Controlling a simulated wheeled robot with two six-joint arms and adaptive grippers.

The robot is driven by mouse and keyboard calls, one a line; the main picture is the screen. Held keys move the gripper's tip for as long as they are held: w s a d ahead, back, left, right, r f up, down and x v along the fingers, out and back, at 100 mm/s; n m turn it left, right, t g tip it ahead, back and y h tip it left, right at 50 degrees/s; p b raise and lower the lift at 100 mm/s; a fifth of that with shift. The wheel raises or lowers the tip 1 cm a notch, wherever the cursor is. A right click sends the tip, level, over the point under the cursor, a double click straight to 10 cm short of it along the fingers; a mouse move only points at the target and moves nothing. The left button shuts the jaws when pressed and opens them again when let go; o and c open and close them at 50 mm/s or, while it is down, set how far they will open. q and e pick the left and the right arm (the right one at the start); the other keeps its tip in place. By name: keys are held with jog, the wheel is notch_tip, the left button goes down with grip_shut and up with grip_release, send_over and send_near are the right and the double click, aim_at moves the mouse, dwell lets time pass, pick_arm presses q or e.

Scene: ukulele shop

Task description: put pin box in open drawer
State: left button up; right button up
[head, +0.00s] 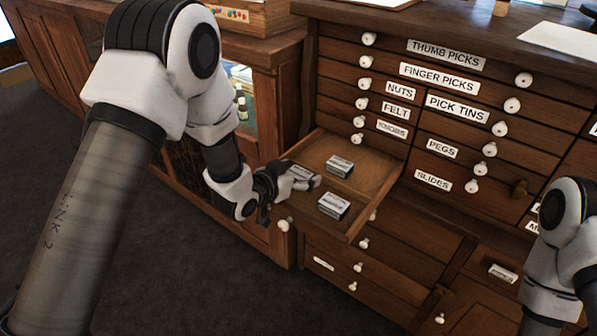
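The open drawer (372,178) is pulled out from the dark wooden cabinet in the middle of the head view. Two small grey boxes with pale labels lie in it, one toward the back (340,165) and one toward the front right (333,206). My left gripper (290,183) is at the drawer's left front, with a similar small grey pin box (301,173) at its fingers. It appears shut on this box, over or just inside the drawer; the exact height is hard to tell. My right arm shows at the right edge, but its gripper is out of the picture.
Labelled drawers with white knobs stand shut above and right of the open one. A pale labelled item (503,272) shows at lower right. A glass-fronted cabinet (240,90) stands behind my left arm. Dark carpet lies in front.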

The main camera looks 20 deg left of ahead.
pick_arm(q)
jog(key=shift+s+f, duration=0.35)
jog(key=shift+f, duration=0.35)
jog(key=shift+r+p, duration=0.5)
jog(key=shift+r, duration=0.15)
jog(key=v, duration=0.7)
jog(key=p+v, duration=0.1)
jog(key=v, duration=0.3)
jog(key=shift+a+r, duration=0.1)
jog(key=shift+r, duration=0.3)
jog(key=shift+w, duration=0.1)
